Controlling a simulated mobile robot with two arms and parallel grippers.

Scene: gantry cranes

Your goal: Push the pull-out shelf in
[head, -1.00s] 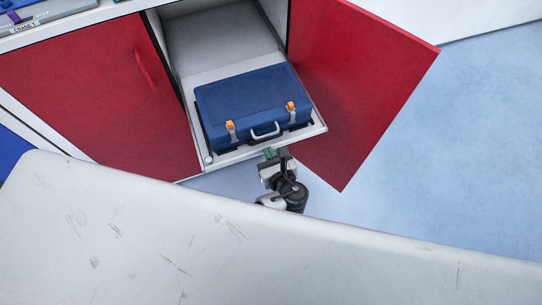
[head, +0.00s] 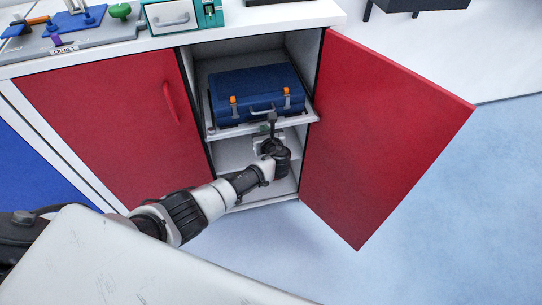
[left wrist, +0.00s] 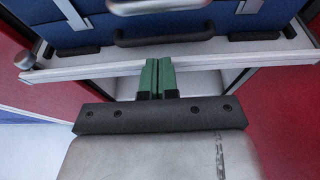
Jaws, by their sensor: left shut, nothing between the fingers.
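The pull-out shelf (head: 230,132) is a white board with a thin front lip, in the open cabinet bay in the head view. Most of it lies within the bay, its front edge near the opening. A blue case (head: 255,92) with orange latches and a grey handle rests on it. My left gripper (head: 271,118) is at the middle of the lip. In the left wrist view its green fingertips (left wrist: 157,76) are shut together and empty, overlapping the shelf lip (left wrist: 90,73). I cannot tell whether they touch it. My right gripper is not in view.
The red door (head: 385,135) stands wide open to the right of the bay. A closed red door (head: 110,120) is on the left. The white counter (head: 250,22) above holds several items. Below the shelf is an empty white compartment (head: 235,155). Blue floor is clear at right.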

